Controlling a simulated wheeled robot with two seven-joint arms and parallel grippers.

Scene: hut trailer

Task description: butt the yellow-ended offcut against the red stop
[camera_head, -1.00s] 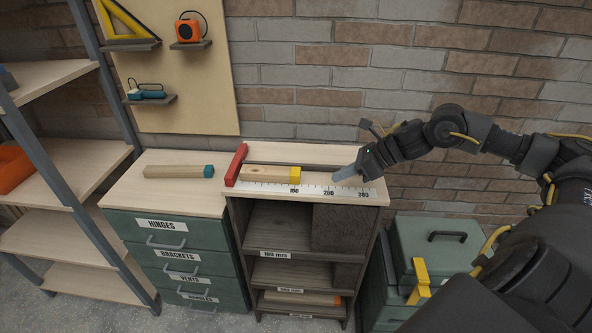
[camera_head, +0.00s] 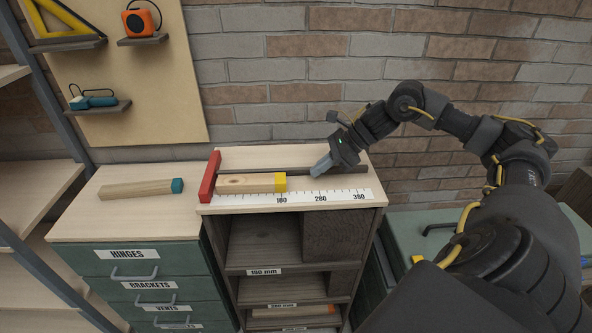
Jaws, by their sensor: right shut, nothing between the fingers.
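The yellow-ended offcut (camera_head: 247,183) lies on the bench top behind the white ruler strip (camera_head: 300,197), its yellow end facing right. Its left end is at or very close to the red stop (camera_head: 210,177); I cannot tell whether they touch. My right gripper (camera_head: 319,169) is shut and empty, pointing down and left. Its fingertips are to the right of the yellow end, with a small gap between. My left gripper is not in view.
A teal-ended offcut (camera_head: 142,189) lies on the drawer cabinet top (camera_head: 78,216) to the left. A dark strip (camera_head: 345,169) runs behind the offcut. Labelled shelves (camera_head: 262,240) are below. A green case (camera_head: 420,240) stands at the right.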

